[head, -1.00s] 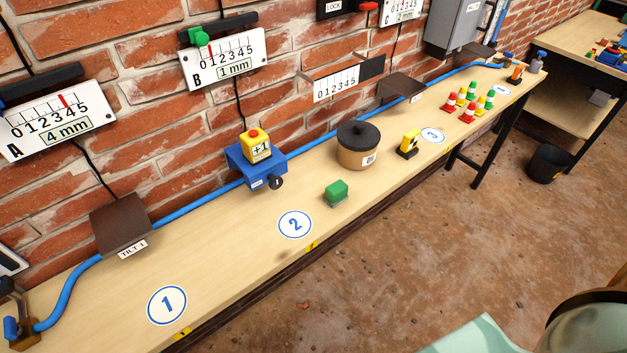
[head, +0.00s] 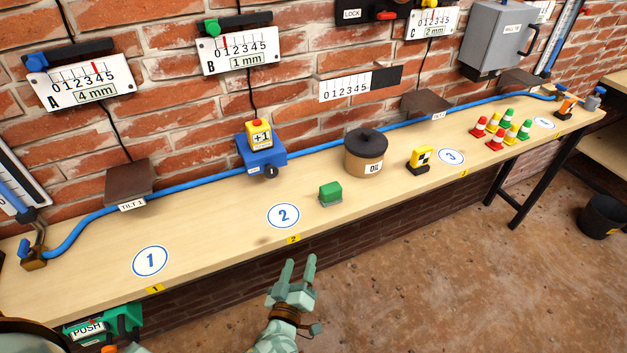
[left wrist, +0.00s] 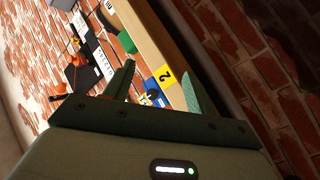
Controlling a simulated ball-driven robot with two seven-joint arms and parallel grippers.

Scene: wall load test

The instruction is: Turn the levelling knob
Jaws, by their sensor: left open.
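A blue box (head: 262,155) stands on the bench against the wall, with a yellow +1 block (head: 259,135) with a red top on it. A round black knob (head: 270,171) sits on the box's front right; I take it for the levelling knob. My left gripper (head: 298,268) is open and empty, in front of the bench's front edge, below and clear of the knob. I cannot make out the knob there. My right gripper is not in view.
A green block (head: 330,194) and a lidded brown pot (head: 366,155) stand right of the blue box. A blue hose (head: 200,181) runs along the wall. A green PUSH unit (head: 103,325) is below the bench. The bench around circle 2 (head: 283,215) is clear.

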